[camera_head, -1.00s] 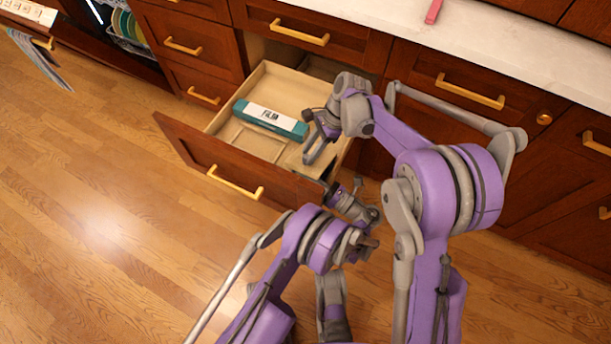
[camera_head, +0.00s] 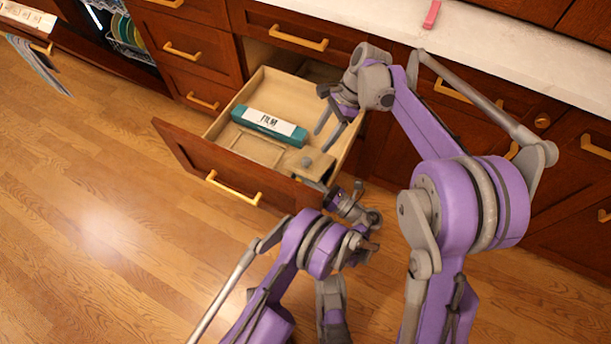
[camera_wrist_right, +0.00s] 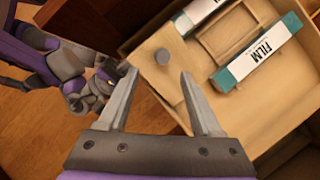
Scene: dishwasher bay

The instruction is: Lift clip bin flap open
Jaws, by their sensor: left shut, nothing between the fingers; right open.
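The clip bin flap (camera_head: 318,167) is a small light wood lid with a round grey knob (camera_head: 306,162), in the near right corner of the open drawer (camera_head: 212,128). It looks lowered, but its exact tilt is hard to judge. In the right wrist view the knob (camera_wrist_right: 162,57) shows just beyond the fingertips. My right gripper (camera_head: 323,132) is open and empty above the drawer, behind the flap in the head view. It also shows in the right wrist view (camera_wrist_right: 159,74). My left gripper (camera_head: 346,199) is shut and empty just outside the drawer's near right corner.
A teal and white film box (camera_head: 269,126) lies in the drawer beside a shallow recess (camera_head: 256,149). The drawer front (camera_head: 228,168) bounds the near side. Cabinets and a pale countertop (camera_head: 490,52) stand behind. Wood floor is clear to the left.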

